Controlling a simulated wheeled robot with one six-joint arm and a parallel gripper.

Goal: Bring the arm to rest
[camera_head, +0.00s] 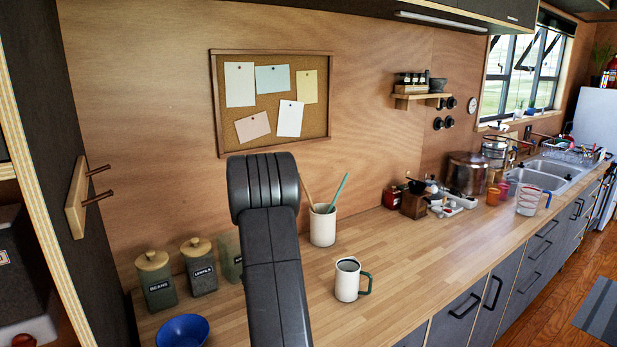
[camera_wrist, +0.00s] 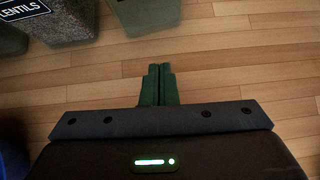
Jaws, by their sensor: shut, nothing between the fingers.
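My arm (camera_head: 272,250) rises from the bottom of the head view, with its bulky dark joint in front of the wall and counter. My gripper is hidden in that view. In the wrist view my gripper (camera_wrist: 157,72) shows as two green fingers pressed together, with nothing between them. It is over the wooden counter (camera_wrist: 230,60), apart from the canisters at the top of the picture. The lentils canister (camera_wrist: 75,22) is at upper left, and a green canister (camera_wrist: 150,14) is just ahead of the fingertips.
In the head view, a beans canister (camera_head: 156,284) and a blue bowl (camera_head: 183,331) stand left of my arm. A white mug (camera_head: 346,283) and a utensil cup (camera_head: 322,227) stand to its right. Bare counter (camera_head: 410,260) lies beyond the mug. A corkboard (camera_head: 270,70) hangs behind.

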